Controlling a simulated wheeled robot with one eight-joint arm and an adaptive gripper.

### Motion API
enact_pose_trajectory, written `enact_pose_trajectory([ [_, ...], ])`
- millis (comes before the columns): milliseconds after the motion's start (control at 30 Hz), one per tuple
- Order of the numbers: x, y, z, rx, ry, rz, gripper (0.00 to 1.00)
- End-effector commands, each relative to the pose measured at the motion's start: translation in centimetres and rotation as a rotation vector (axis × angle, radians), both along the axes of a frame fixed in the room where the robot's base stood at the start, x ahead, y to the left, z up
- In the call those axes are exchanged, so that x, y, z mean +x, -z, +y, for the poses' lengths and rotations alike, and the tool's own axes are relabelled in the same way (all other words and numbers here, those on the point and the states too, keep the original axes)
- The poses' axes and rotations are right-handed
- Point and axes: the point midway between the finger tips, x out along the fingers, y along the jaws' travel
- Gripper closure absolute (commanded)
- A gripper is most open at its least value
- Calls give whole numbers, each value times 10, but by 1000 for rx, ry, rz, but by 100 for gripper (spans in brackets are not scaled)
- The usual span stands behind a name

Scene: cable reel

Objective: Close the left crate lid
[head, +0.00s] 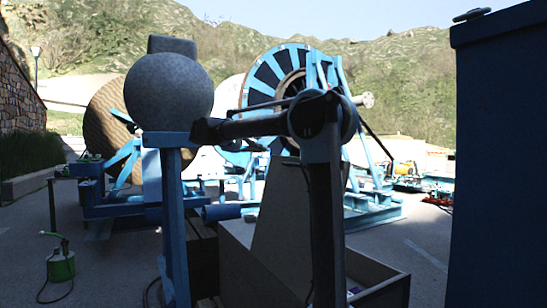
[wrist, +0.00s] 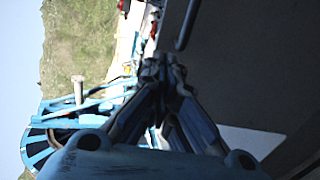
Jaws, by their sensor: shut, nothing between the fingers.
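A crate (head: 379,292) stands low in the head view, its top open on the right side. A grey panel (head: 278,225), which looks like a raised lid, stands steeply tilted behind my upright arm link. My arm hides part of the panel and of the crate. Whether this panel is the left lid I cannot tell. My gripper (wrist: 156,68) is shut and empty in the wrist view, its dark fingertips together. I cannot make it out clearly in the head view. A dark grey surface (wrist: 240,60) fills the wrist view's right side; I cannot tell whether the fingers touch it.
Dark brown planks (head: 204,262) lie left of the panel. A large blue cable reel (head: 275,78) stands behind the crate, with a brown reel (head: 104,125) farther left. A tall dark blue cabinet (head: 500,170) blocks the right. A green sprayer (head: 61,264) stands on open pavement.

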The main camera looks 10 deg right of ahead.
Motion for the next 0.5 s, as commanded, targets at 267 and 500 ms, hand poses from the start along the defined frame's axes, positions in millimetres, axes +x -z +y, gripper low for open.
enact_pose_trajectory([
  [267, 16, 11, -44, 1, 9, 2, 100],
  [500, 31, 22, -84, 2, 11, 1, 100],
])
